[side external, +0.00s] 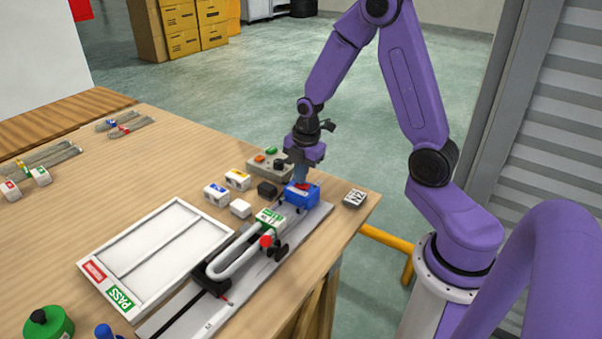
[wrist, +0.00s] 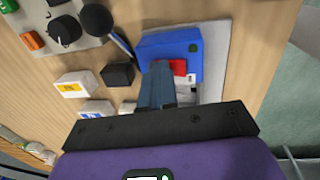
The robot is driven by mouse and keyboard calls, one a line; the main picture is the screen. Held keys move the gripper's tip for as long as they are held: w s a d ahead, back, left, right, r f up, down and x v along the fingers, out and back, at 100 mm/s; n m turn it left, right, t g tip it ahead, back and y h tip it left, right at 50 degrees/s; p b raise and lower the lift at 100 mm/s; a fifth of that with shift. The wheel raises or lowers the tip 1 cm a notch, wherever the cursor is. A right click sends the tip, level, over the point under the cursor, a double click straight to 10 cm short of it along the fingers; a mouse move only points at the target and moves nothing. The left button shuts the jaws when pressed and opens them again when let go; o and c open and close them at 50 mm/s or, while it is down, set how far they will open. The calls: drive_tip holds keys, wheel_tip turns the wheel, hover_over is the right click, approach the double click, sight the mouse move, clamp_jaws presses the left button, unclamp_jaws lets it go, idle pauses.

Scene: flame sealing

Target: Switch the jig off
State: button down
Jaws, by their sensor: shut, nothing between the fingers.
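The jig is a long grey base (side external: 185,312) with a blue box (side external: 298,197) at its far end. The blue box (wrist: 160,44) carries a red switch (wrist: 180,67) and a small dark green spot near one corner. My gripper (side external: 301,181) is shut and empty, pointing down at the top of the blue box. In the wrist view its fingertips (wrist: 160,68) are right beside the red switch and cover part of it. I cannot tell whether they touch it or which way the switch is set.
Small white and black blocks lie between. A white PASS tray (side external: 160,250) is left; a dark tag block (side external: 355,198) is right.

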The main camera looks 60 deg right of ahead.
drive_tip(key=shift+s, duration=0.85)
drive_tip(key=shift+r, duration=0.45)
wheel_tip(320, 180, up, 13)
drive_tip(key=s, duration=0.1)
drive_tip(key=shift+s, duration=0.35)
drive_tip(key=shift+a, duration=0.1)
